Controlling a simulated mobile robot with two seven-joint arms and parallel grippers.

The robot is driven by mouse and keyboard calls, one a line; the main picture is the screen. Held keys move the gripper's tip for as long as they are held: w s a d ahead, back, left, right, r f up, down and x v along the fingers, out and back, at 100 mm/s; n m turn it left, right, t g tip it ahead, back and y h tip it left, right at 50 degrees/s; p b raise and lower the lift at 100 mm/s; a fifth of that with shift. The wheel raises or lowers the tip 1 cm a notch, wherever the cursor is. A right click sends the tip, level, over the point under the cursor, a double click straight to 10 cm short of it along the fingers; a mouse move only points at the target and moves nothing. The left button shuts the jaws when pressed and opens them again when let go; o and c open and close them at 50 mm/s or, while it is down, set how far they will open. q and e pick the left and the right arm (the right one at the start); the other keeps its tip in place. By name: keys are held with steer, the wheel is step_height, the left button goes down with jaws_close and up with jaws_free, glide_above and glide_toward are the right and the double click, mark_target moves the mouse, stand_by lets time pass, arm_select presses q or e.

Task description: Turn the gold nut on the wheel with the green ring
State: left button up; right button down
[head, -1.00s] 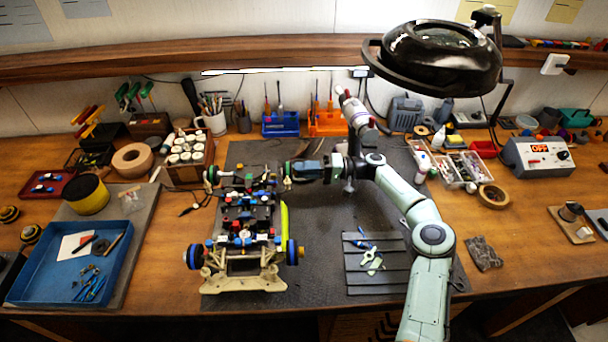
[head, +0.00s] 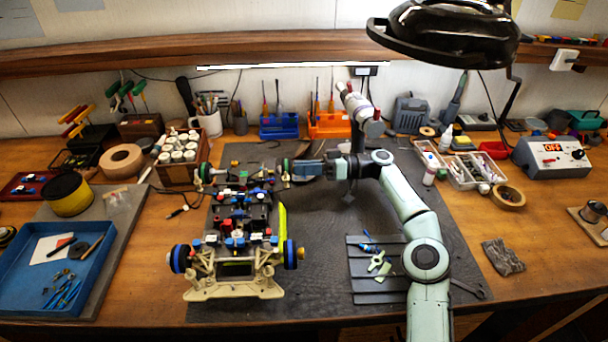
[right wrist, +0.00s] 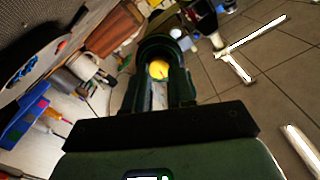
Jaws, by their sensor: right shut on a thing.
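The race car chassis (head: 240,225) stands on the dark mat. Its far right wheel with a green ring (head: 286,166) faces my right gripper (head: 295,168), which reaches in from the right. In the right wrist view, the gold nut (right wrist: 158,69) sits between the fingertips of my right gripper (right wrist: 160,82). The gripper is shut on the nut, and the fingers hide part of it. Another wheel with a green ring (head: 203,172) is at the far left of the car. My left gripper is not in view.
Near wheels with blue rings (head: 180,258) sit at the car's front. A blue tray (head: 95,270) is at the left. A black lamp (head: 445,35) hangs at upper right.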

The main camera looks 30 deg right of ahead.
steer(key=shift+n+b, duration=0.6)
steer(key=shift+n, duration=0.3)
steer(key=shift+r, duration=0.1)
steer(key=c, duration=0.9)
jaws_free()
steer(key=shift+s+d, duration=0.1)
